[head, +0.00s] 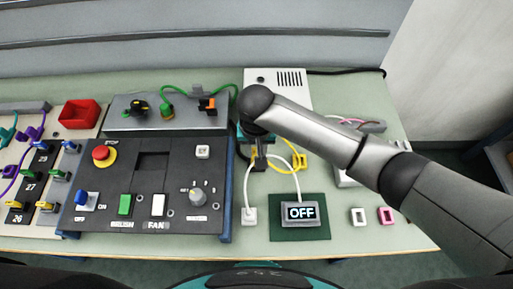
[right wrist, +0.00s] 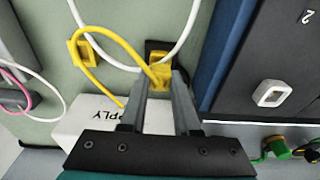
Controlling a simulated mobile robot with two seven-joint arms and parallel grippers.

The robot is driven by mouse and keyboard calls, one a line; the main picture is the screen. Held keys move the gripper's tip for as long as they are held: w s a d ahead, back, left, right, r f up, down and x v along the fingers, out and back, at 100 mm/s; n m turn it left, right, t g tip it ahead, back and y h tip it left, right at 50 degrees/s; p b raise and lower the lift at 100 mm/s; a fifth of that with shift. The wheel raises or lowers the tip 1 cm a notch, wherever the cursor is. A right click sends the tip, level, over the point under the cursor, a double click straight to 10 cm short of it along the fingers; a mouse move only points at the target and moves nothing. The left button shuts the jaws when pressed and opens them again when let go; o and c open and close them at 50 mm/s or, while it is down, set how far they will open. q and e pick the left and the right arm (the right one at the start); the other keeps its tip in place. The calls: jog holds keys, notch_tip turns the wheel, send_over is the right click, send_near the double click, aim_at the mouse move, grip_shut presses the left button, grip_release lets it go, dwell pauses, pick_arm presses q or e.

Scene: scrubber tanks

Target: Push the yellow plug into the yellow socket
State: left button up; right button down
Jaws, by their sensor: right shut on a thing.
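My right gripper (right wrist: 160,80) points down at the bench, shut on the yellow plug (right wrist: 161,74), which sits between its fingertips. In the head view the right gripper (head: 259,163) hides most of the plug. A yellow cable (right wrist: 112,55) loops from the plug towards a square yellow piece (right wrist: 80,53) on the bench, also seen in the head view (head: 299,161). I cannot tell whether this piece is the socket or a cable holder. A dark block (right wrist: 156,48) shows just beyond the plug; whether they touch is unclear. My left gripper is not in view.
A white cable (head: 249,187) arches near the gripper, between a white plug (head: 249,217) and the OFF display (head: 300,212). A dark control panel (head: 150,190) stands close on the left. The white supply box (head: 280,88) is behind.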

jog(key=shift+f, duration=0.15)
jog(key=shift+f+b, duration=0.4)
jog(key=shift+f, duration=0.4)
jog(key=shift+c, duration=0.4)
grip_release()
jog(key=shift+r, duration=0.1)
notch_tip(320, 180, up, 9)
jog(key=p, duration=1)
jog(key=shift+f, duration=0.25)
